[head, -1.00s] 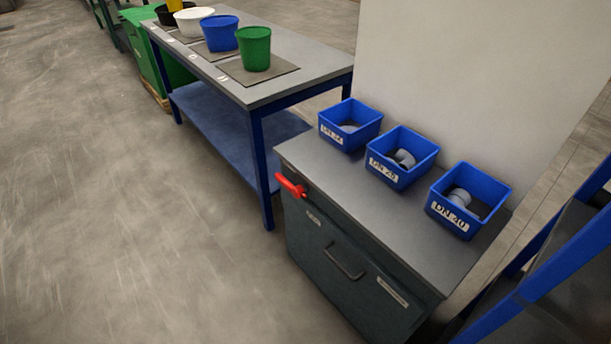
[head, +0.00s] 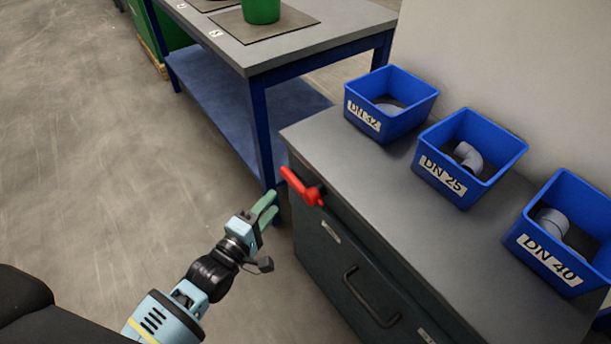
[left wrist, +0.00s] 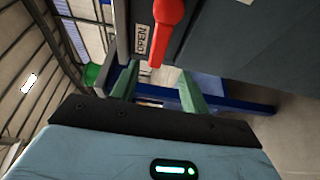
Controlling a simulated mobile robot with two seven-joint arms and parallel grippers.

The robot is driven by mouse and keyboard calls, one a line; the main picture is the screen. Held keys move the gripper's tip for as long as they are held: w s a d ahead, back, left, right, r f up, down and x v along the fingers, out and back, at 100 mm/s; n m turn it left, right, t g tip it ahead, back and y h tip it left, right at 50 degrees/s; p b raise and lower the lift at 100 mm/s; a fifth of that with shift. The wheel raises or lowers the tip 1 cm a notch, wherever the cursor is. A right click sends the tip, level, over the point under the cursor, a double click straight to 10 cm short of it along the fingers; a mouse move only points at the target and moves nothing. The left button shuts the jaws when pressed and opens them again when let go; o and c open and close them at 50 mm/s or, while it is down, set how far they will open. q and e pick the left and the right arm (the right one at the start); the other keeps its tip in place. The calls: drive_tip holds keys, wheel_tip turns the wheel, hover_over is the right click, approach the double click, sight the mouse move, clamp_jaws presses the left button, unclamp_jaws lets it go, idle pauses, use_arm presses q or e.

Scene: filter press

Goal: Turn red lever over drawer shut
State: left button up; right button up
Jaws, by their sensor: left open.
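The red lever (head: 302,187) sits on the front face of the dark grey cabinet, near its top left corner and above the drawer (head: 345,262) with its black handle. In the head view its arm points up and left. My left gripper (head: 266,208) is open and empty, just left of the lever and apart from it. In the left wrist view the lever (left wrist: 168,28) hangs beyond the two green fingers (left wrist: 157,90), beside a label that seems to read OPEN (left wrist: 140,39). My right gripper is not in view.
Blue bins DN 32 (head: 373,123), DN 25 (head: 444,178) and DN 40 (head: 550,258) stand on the cabinet top (head: 345,140). A blue-framed table (head: 255,62) with a green bucket (head: 261,10) stands behind, close to the cabinet's left side. The floor at left is clear.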

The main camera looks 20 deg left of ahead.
sight(289, 182)
use_arm(q)
drive_tip(key=shift+b+x, duration=0.75)
drive_tip(key=shift+x, duration=3.3)
drive_tip(key=shift+r, duration=0.15)
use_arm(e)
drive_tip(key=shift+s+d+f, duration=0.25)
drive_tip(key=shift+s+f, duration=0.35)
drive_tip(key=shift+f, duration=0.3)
use_arm(q)
clamp_jaws()
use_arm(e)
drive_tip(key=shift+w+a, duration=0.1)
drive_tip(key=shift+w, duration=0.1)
